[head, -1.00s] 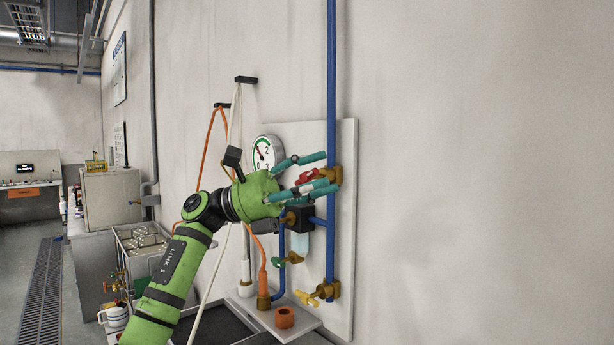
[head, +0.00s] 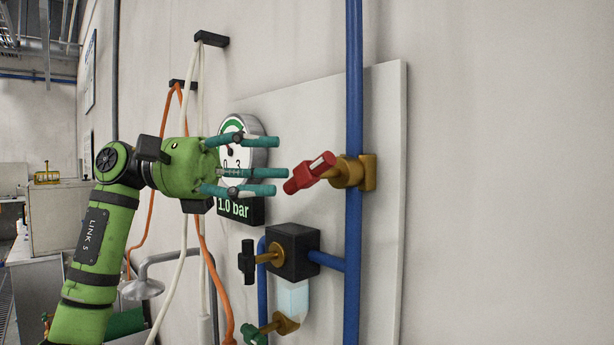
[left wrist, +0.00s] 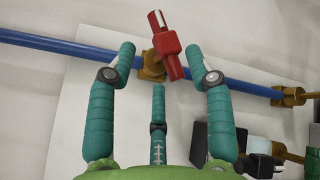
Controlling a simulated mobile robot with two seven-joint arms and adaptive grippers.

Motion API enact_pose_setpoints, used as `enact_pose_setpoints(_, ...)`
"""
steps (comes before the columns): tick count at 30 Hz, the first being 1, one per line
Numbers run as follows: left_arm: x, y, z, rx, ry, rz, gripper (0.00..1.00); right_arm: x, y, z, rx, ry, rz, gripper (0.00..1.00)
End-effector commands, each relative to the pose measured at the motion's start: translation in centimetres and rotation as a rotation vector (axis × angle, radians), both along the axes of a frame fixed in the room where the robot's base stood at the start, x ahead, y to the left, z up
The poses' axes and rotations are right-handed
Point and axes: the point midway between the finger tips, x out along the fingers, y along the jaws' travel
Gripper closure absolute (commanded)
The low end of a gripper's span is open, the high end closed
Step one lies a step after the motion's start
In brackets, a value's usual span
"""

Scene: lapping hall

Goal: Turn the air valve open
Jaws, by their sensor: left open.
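The air valve has a red handle (head: 309,172) with a pale stripe on a brass body (head: 353,173), on a blue upright pipe (head: 353,60). The handle lies slanted, its stripe end up and right. My left gripper (head: 279,166) is open and empty, its teal fingers pointing right at the handle with a small gap in the head view. In the left wrist view, the red handle (left wrist: 166,47) shows beyond and between the spread fingertips of the gripper (left wrist: 167,62). No finger visibly grips it. My right gripper is out of view.
A round gauge (head: 257,157) with a "1.0 bar" display (head: 234,208) is partly behind my fingers. Below are a black regulator block (head: 292,250) and a green-handled valve (head: 257,333). Orange (head: 198,215) and white hoses hang at left. Wall right of the panel is bare.

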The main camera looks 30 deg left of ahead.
Motion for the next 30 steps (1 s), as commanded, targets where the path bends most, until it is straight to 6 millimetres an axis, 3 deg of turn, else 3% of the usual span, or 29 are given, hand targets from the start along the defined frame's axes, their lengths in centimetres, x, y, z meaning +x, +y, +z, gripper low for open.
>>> enact_pose_setpoints(4,0.7,-2.4,0.1,0.002,0.004,-0.004,0.48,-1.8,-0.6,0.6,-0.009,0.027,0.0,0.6)
enact_pose_setpoints(8,1.3,-4.2,0.1,0.001,0.004,-0.005,0.48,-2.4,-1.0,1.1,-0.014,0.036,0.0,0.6)
enact_pose_setpoints(13,1.7,-5.7,0.0,0.0,0.005,-0.003,0.48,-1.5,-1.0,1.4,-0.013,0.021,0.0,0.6)
enact_pose_setpoints(18,1.8,-5.9,0.0,-0.001,0.005,-0.001,0.48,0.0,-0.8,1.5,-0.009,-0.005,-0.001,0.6)
enact_pose_setpoints(22,1.8,-5.9,0.0,-0.001,0.005,-0.001,0.48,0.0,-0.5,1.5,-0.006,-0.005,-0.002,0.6)
enact_pose_setpoints(23,1.8,-5.9,0.0,-0.001,0.005,-0.002,0.56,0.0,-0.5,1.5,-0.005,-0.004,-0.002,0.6)
enact_pose_setpoints(26,1.8,-5.9,0.0,-0.001,0.005,-0.002,0.96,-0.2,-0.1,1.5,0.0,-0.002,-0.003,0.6)
enact_pose_setpoints(27,1.8,-5.9,0.0,-0.001,0.005,-0.002,1.0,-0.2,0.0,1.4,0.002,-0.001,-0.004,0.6)
enact_pose_setpoints(30,1.8,-5.9,0.0,-0.001,0.005,-0.002,1.0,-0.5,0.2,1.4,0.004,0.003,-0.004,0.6)
